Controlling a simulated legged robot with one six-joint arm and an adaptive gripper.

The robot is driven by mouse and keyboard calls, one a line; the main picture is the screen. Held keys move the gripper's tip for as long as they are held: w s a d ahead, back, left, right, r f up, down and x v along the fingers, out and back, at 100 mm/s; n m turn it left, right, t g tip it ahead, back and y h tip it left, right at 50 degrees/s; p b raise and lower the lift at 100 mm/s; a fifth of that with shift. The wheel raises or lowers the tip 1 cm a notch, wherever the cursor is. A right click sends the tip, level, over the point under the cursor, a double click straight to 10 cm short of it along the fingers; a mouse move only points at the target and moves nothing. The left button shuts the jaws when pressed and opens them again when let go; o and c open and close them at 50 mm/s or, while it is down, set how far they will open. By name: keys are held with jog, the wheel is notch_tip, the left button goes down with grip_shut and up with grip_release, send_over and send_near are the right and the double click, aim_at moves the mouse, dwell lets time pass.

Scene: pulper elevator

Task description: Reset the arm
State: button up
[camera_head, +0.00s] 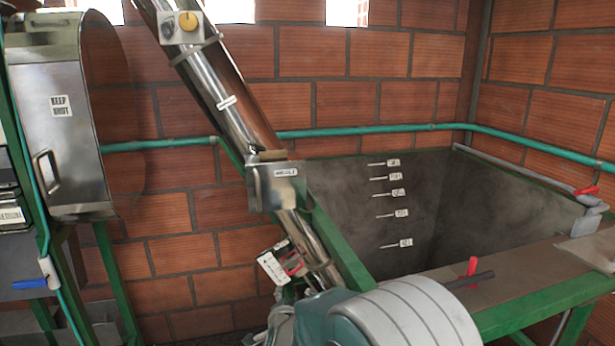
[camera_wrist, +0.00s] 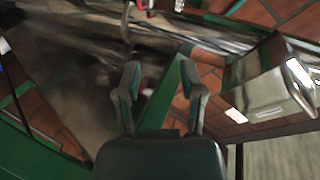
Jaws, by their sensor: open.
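My gripper (camera_wrist: 160,76) shows in the wrist view, with its two dark fingers spread apart and nothing between them. Beyond the fingers are a green beam (camera_wrist: 168,100) and a blurred shiny metal surface. I cannot judge the distance to them. A shiny metal box (camera_wrist: 268,95) lies to the right of the fingers. I cannot make out my gripper for certain in the head view.
In the head view a slanted metal elevator tube (camera_head: 225,95) crosses the middle. A grey tank (camera_head: 345,215) with level labels stands at right, with red-handled valves (camera_head: 586,190) by it. A metal housing (camera_head: 52,130) stands at left. A teal pipe (camera_head: 350,132) runs along the brick wall.

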jog(key=s+d+r+n+g+y, duration=0.2)
jog(key=s+d+r+n+g, duration=0.3)
jog(key=s+d+r, duration=0.5)
jog(key=s+d+n+g+h, duration=0.1)
jog(key=s+d, duration=0.4)
jog(key=s, duration=0.7)
jog(key=s+d+n+g+h, duration=0.1)
jog(key=s+d+n+g, duration=0.2)
jog(key=s, duration=0.9)
jog(key=d+n, duration=0.1)
jog(key=d, duration=0.1)
jog(key=shift+d+r+h, duration=0.4)
